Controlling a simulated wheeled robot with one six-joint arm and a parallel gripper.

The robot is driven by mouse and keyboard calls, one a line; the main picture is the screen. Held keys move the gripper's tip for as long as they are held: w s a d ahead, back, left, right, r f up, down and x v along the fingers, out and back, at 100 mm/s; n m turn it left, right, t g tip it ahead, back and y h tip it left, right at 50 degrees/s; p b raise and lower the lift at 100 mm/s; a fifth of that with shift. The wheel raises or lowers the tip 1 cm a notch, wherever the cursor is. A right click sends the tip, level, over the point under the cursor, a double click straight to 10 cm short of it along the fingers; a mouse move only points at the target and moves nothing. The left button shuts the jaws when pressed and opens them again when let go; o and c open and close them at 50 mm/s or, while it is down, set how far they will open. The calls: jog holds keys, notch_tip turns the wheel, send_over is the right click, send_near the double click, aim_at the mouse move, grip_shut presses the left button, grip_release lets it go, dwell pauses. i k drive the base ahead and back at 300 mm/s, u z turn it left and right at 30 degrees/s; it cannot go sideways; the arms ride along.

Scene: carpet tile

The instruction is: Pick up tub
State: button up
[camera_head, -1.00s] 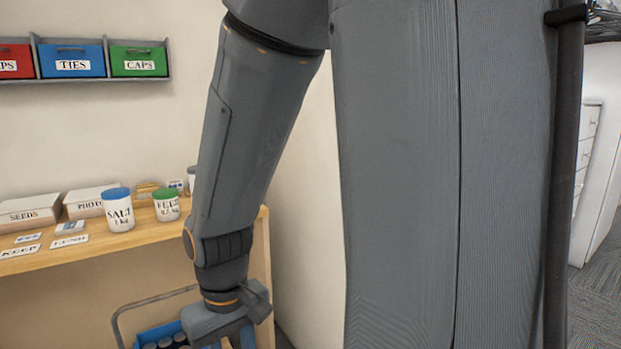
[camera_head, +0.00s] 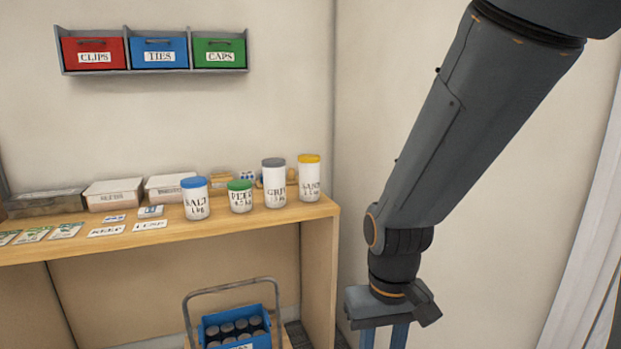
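Several white tubs stand upright on the wooden shelf: a blue-lidded SALT tub (camera_head: 195,199), a shorter green-lidded tub (camera_head: 240,197), a grey-lidded tub (camera_head: 274,184) and a yellow-lidded tub (camera_head: 309,179) at the shelf's right end. The lettering on the last three is hard to read. The task does not say which tub. My gripper (camera_head: 385,338) points down, lower right of the shelf and apart from all the tubs. Its two blue fingers show a gap between them, with nothing seen in it. The fingertips are cut off by the bottom edge.
The shelf (camera_head: 100,248) also bears food-storage-like boxes (camera_head: 114,193), cards (camera_head: 150,225) and small items behind the tubs. A blue crate of dark cans (camera_head: 262,340) with a grey handle stands below. Labelled bins (camera_head: 160,53) hang on the wall. A wall is behind my arm.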

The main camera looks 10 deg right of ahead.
aim_at(309, 164)
jog(key=z, duration=0.2)
jog(key=i, duration=0.85)
